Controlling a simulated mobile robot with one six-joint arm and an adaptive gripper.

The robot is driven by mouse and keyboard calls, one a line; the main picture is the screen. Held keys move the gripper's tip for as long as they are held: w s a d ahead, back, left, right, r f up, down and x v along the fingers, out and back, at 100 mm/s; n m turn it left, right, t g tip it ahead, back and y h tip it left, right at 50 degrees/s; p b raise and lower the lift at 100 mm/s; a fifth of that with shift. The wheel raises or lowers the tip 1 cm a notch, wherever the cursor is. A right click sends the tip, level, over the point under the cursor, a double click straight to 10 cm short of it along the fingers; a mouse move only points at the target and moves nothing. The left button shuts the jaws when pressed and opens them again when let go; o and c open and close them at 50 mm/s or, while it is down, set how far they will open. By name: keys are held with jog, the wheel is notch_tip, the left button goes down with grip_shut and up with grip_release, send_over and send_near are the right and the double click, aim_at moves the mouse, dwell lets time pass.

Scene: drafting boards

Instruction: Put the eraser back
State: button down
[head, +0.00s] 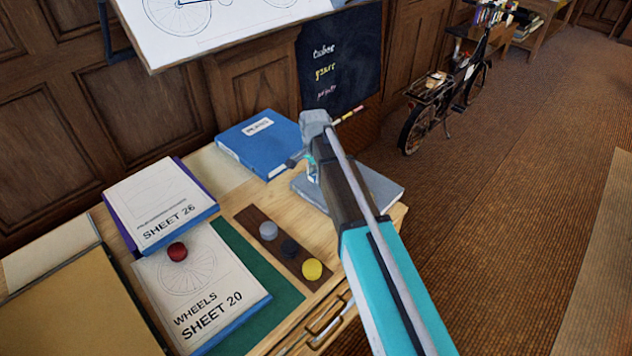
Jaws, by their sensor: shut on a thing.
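My gripper (304,165) hangs low over the back right of the drafting table, above a grey-blue book (382,190). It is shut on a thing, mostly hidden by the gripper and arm. I take it to be the eraser, but its shape and colour cannot be made out. A dark chalkboard (340,60) with handwritten words stands behind the table. Chalk sticks (348,115) show at its lower edge, just right of my wrist.
A blue binder (262,142) lies left of my gripper. A brown strip (252,222) holds grey, black and yellow round pieces. A red round piece (177,251) rests on Sheet 20 (215,295). Sheet 26 (160,203) lies behind. A bicycle (450,85) stands right on open floor.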

aim_at(315, 185)
jog(key=shift+w+f+b, duration=0.45)
jog(key=shift+f+b, duration=1.55)
jog(key=shift+b, duration=0.05)
jog(key=shift+f, duration=0.15)
jog(key=shift+c, duration=2.1)
grip_release()
jog(key=shift+r, duration=0.2)
notch_tip(315, 185, up, 12)
jog(key=p, duration=1.2)
